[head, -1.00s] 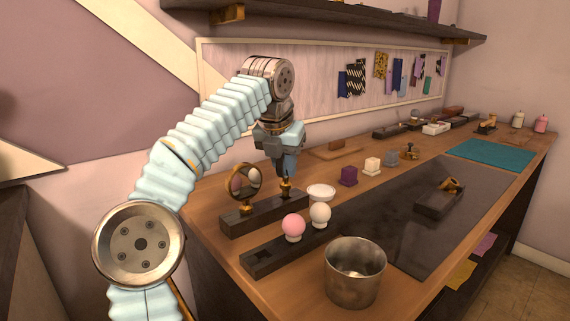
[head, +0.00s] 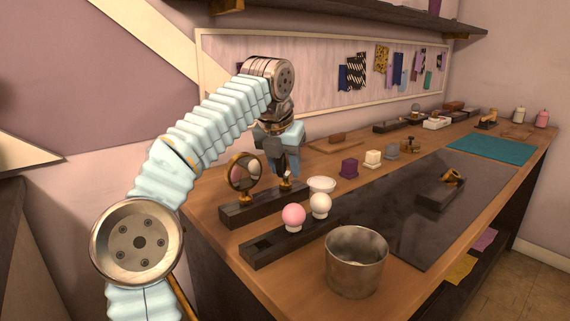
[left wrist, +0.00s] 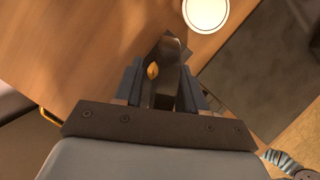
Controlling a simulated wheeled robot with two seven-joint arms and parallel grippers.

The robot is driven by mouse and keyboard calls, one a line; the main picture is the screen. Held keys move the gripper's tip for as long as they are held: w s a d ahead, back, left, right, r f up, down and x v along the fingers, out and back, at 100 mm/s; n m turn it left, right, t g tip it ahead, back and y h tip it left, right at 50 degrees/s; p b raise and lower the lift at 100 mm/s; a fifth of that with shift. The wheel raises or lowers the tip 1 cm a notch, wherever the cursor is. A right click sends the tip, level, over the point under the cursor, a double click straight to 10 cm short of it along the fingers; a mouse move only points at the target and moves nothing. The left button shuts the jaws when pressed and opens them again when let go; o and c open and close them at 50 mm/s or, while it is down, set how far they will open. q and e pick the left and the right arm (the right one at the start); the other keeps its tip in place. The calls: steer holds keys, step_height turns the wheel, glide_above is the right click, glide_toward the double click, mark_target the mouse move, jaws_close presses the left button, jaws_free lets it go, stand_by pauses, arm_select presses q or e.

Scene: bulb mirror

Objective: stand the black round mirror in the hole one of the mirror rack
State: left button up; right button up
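The mirror rack (head: 236,213) is a dark block on the bench. A round gold-framed mirror (head: 245,172) stands upright at its left part. My left gripper (head: 285,168) is over the right part, pointing down, with its fingers apart. A dark mirror (head: 288,161) shows between the fingers, above a gold stem (head: 286,186) at the rack's right part; whether it is fully seated is hidden. In the left wrist view the dark mirror (left wrist: 166,80) is between the fingers, seen nearly edge-on. My right gripper is not in view.
In front are a dark bulb block (head: 262,248) with pink (head: 293,216) and white (head: 320,205) bulbs and a metal pot (head: 355,262). Small cubes stand to the right. The dark mat (head: 400,215) is mostly clear.

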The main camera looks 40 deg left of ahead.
arm_select(q)
steer(key=shift+o, duration=0.6)
steer(key=p+v, duration=0.6)
steer(key=v, duration=0.7)
steer(key=shift+s+r, duration=0.2)
steer(key=shift+r, duration=0.15)
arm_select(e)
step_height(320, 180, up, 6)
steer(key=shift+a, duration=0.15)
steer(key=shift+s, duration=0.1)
